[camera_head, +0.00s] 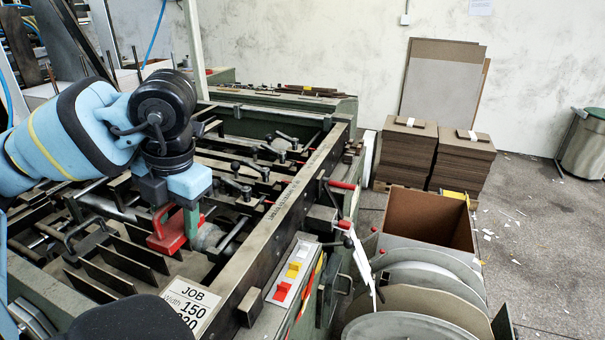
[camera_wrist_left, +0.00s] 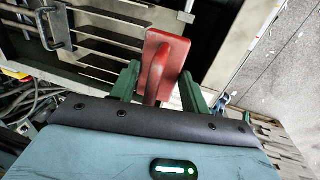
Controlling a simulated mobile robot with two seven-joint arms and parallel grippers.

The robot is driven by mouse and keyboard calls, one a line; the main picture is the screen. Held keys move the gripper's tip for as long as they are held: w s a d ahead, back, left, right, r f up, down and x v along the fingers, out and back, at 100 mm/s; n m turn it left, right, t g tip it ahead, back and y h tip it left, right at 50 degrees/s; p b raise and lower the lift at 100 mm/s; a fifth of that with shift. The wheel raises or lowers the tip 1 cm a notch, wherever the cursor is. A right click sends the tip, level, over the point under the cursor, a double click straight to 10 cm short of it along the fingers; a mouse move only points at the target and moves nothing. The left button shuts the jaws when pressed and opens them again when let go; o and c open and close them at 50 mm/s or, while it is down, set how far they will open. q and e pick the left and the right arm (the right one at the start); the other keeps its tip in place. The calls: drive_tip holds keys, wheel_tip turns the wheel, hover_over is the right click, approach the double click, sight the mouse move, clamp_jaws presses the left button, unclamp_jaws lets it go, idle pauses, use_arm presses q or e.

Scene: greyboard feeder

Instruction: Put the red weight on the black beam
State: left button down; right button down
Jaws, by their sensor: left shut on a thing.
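The red weight (camera_head: 167,240) is a flat red block with a red handle. My left gripper (camera_head: 180,213) is shut on it, its green fingers at the handle, over the left part of the machine. In the left wrist view the red weight (camera_wrist_left: 165,58) shows between the two green fingers (camera_wrist_left: 160,88). Several dark bars (camera_head: 130,258) lie below and beside it in the machine frame. I cannot tell which is the black beam, or whether the weight touches anything beneath.
Clamp levers (camera_head: 270,150) stand up behind the gripper. A JOB sign (camera_head: 190,303) and a panel with coloured buttons (camera_head: 293,272) are at the front. Board stacks (camera_head: 405,155) and an open brown box (camera_head: 428,217) stand to the right.

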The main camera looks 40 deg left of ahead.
use_arm(q)
drive_tip(key=w+d, duration=0.1)
drive_tip(key=w, duration=0.3)
drive_tip(key=w+d, duration=0.2)
drive_tip(key=w, duration=0.3)
drive_tip(key=w+d+f, duration=0.1)
drive_tip(key=w+d, duration=0.1)
drive_tip(key=w, duration=0.3)
drive_tip(key=shift+w+f+b, duration=0.1)
drive_tip(key=shift+b, duration=0.2)
use_arm(e)
drive_tip(key=shift+s+f, duration=0.25)
drive_tip(key=shift+f, duration=0.1)
use_arm(q)
drive_tip(key=shift+w+d, duration=0.1)
drive_tip(key=shift+d, duration=0.05)
drive_tip(key=shift+w+d+f, duration=0.1)
drive_tip(key=shift+w, duration=0.25)
wheel_tip(320, 180, down, 3)
drive_tip(key=shift+r+b, duration=0.15)
drive_tip(key=shift+b, duration=0.4)
drive_tip(key=shift+s+f, duration=0.1)
drive_tip(key=shift+f, duration=0.3)
use_arm(e)
drive_tip(key=shift+s+f, duration=0.15)
drive_tip(key=shift+f, duration=0.4)
use_arm(q)
drive_tip(key=c, duration=0.7)
unclamp_jaws()
drive_tip(key=shift+f, duration=0.1)
